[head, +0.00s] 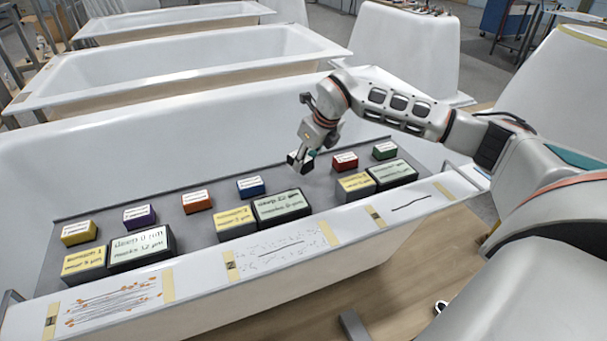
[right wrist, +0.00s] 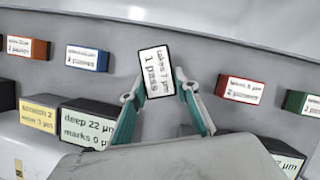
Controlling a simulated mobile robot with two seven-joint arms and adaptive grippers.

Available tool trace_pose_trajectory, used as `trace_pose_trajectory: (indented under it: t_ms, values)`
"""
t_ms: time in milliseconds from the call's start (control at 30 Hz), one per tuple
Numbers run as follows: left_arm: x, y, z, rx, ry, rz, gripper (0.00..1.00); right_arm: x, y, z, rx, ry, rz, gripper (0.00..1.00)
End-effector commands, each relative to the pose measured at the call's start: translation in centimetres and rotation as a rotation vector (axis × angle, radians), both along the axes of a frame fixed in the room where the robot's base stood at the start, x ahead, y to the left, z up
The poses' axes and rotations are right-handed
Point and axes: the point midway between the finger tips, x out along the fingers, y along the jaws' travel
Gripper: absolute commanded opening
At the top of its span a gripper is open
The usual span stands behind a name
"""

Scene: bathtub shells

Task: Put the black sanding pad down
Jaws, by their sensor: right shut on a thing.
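The black sanding pad (head: 298,162) is a small black block with a white label. It also shows in the right wrist view (right wrist: 156,71), slightly tilted, with the label reading "takes 7 µm, 1 pass". My right gripper (right wrist: 157,93) is shut on the pad, one teal-tipped finger at each side. In the head view my right gripper (head: 303,157) is over the grey board (head: 325,185), in the gap between the blue and red blocks. I cannot tell whether the pad touches the board. My left gripper is not in view.
A blue block (head: 251,186) is left of the pad, a red one (head: 345,161) right. Orange, purple, yellow and green blocks share that row. Larger labelled blocks, including "deep 22 µm" (right wrist: 88,128), stand nearer me. The white tub rim (head: 280,250) runs along the front.

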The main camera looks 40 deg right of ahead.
Motion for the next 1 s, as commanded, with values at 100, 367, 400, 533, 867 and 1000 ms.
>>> trace_pose_trajectory:
  t_ms: [100,367,400,533,867,1000]
  values:
    - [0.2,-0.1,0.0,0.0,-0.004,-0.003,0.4,0.0,0.0,-0.5,0.0,0.0,-0.001,0.1]
    - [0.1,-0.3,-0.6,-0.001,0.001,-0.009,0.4,-0.1,0.0,-4.3,0.0,0.005,0.0,0.1]
    - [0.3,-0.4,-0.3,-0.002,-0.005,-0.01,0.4,-0.1,0.0,-4.6,0.0,0.004,0.0,0.1]
    - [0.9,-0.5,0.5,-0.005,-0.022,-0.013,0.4,0.0,0.0,-4.5,0.0,-0.001,0.0,0.1]
    - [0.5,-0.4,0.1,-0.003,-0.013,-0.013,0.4,0.0,0.0,-4.7,0.0,-0.001,0.0,0.47]
    - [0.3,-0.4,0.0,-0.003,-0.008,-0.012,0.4,0.0,0.0,-4.6,0.0,-0.001,0.0,0.47]
